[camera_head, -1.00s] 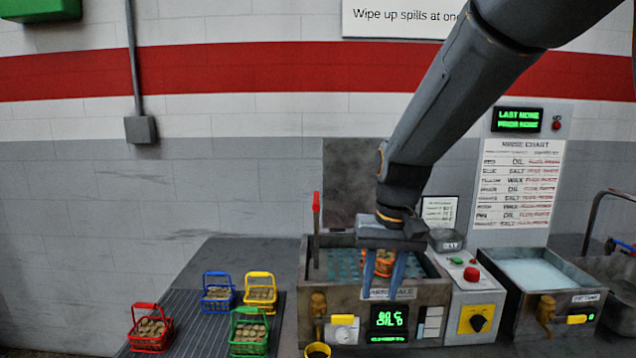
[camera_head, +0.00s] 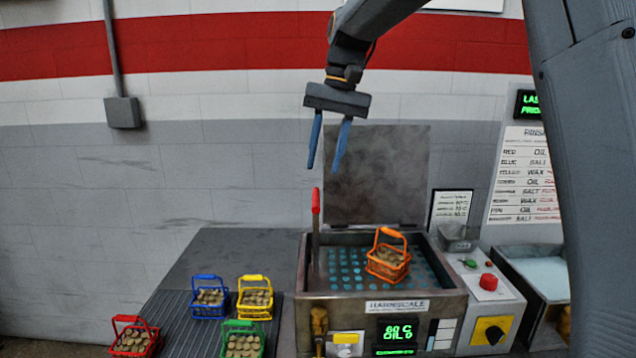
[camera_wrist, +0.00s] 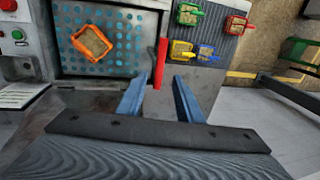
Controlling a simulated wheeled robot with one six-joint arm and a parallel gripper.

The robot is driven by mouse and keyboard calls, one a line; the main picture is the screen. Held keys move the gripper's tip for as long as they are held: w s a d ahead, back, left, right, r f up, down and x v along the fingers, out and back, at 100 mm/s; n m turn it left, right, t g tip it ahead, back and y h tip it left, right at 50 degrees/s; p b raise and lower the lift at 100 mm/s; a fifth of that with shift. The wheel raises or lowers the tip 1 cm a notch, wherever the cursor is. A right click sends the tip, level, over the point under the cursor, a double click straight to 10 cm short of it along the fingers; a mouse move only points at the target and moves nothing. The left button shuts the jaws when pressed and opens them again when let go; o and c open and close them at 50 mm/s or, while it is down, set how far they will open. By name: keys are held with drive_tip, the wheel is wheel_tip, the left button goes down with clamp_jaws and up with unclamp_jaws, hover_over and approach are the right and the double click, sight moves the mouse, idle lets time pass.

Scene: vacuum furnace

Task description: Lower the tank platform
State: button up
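The tank (camera_head: 447,305) stands at the centre right, labelled HARDNSCALE or similar, its display reading 60 C OIL. Its perforated blue-dotted platform (camera_head: 345,276) shows inside, with an orange basket (camera_head: 388,262) of round parts on it; the platform also shows in the wrist view (camera_wrist: 112,60). A lever with a red handle (camera_head: 315,200) stands upright at the tank's left side; it shows in the wrist view (camera_wrist: 160,62) just beyond my fingertips. My gripper (camera_head: 326,172) is open and empty, above the lever and apart from it as far as I can tell.
Red (camera_head: 135,336), blue (camera_head: 209,297), yellow (camera_head: 255,297) and green (camera_head: 243,340) baskets stand on the ribbed drain board at left. A raised lid (camera_head: 375,175) stands behind the tank. A control box (camera_head: 487,300) with green and red buttons and a second tank (camera_head: 540,270) are at right.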

sight(317, 196)
drive_tip(key=shift+a+f+p, duration=0.25)
drive_tip(key=shift+f+p, duration=0.1)
drive_tip(key=shift+f, duration=0.8)
drive_tip(key=shift+a+f+p, duration=0.2)
drive_tip(key=shift+f+p, duration=0.2)
drive_tip(key=shift+f, duration=0.8)
drive_tip(key=shift+a+f+p, duration=0.25)
drive_tip(key=shift+f+p, duration=0.1)
drive_tip(key=shift+f, duration=0.8)
clamp_jaws()
